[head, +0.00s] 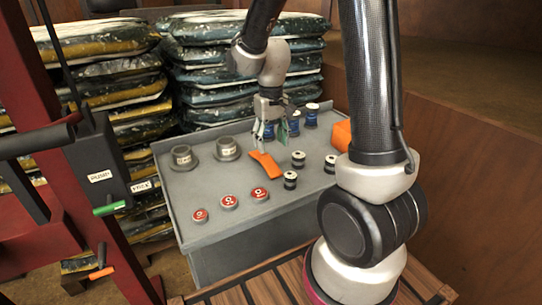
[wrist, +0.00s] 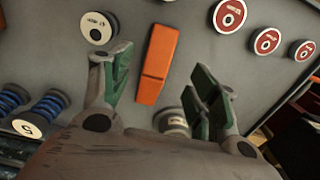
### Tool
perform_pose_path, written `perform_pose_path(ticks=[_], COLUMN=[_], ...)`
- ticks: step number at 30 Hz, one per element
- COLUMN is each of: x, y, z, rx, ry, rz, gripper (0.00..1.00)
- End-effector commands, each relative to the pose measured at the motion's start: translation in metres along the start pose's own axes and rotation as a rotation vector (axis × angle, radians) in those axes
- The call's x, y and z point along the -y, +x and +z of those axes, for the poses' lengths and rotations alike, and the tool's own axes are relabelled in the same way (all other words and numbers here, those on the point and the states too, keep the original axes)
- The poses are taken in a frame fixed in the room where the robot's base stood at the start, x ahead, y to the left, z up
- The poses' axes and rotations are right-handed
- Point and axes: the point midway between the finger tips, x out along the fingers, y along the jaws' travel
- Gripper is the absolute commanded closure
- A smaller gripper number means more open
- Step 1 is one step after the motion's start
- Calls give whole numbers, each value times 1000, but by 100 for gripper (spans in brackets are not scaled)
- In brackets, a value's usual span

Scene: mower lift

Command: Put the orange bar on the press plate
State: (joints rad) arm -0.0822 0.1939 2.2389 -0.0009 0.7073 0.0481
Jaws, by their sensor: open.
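The orange bar (head: 264,165) lies flat on the grey bench top in the head view, and it also shows between the fingers in the wrist view (wrist: 157,62). My gripper (head: 264,138) is just above and beyond the bar's far end. In the wrist view my gripper (wrist: 157,72) is open, with green-padded fingers on either side of the bar and clear of it. Nothing is held. I cannot pick out the press plate with certainty.
The grey bench (head: 222,252) carries red-topped discs (head: 229,201), grey round pots (head: 183,157), black-and-white spools (head: 290,180) and blue springs (head: 311,116). Another orange block (head: 341,135) sits at the right edge. Stacked sacks (head: 205,70) stand behind.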

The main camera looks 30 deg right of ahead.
Motion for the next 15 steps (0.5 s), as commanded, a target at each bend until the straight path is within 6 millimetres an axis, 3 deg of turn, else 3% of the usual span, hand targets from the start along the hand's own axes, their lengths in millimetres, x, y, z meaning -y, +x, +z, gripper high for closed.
perform_pose_path(ticks=[3, 10, 15], x=[0, -2, -11], y=[-20, -48, -98], z=[-1, 7, 51], rx=[-3, -20, -111], ry=[0, 2, 13], rz=[0, -1, -4], gripper=[40, 40, 40])
